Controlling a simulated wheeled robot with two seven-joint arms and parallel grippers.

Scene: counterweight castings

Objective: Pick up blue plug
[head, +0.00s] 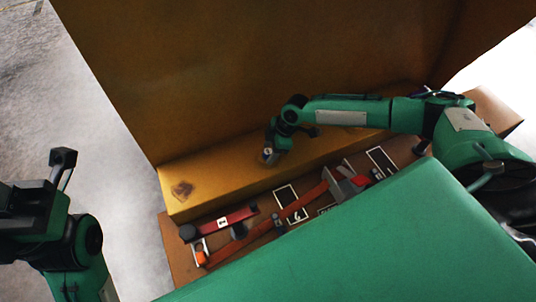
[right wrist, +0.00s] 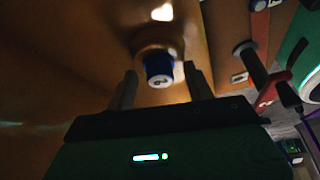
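The blue plug (right wrist: 157,68) has a pale end face with a dark mark. In the right wrist view it sits in a round recess or boss on the yellow-brown casting. My right gripper (right wrist: 163,84) is open, with one finger on each side of the plug and visible gaps between. In the head view my right gripper (head: 270,157) is over the yellow ledge (head: 225,178); I cannot make out the plug there. My left gripper (head: 63,160) is at the left, far from the ledge, and its finger opening is unclear.
A tall yellow-brown wall (head: 240,70) rises behind the ledge. In front, a brown surface (head: 180,262) carries a red bar (head: 236,217), a long orange bar (head: 305,198) and white-outlined dark labels (head: 380,160). A green panel (head: 370,250) fills the lower right.

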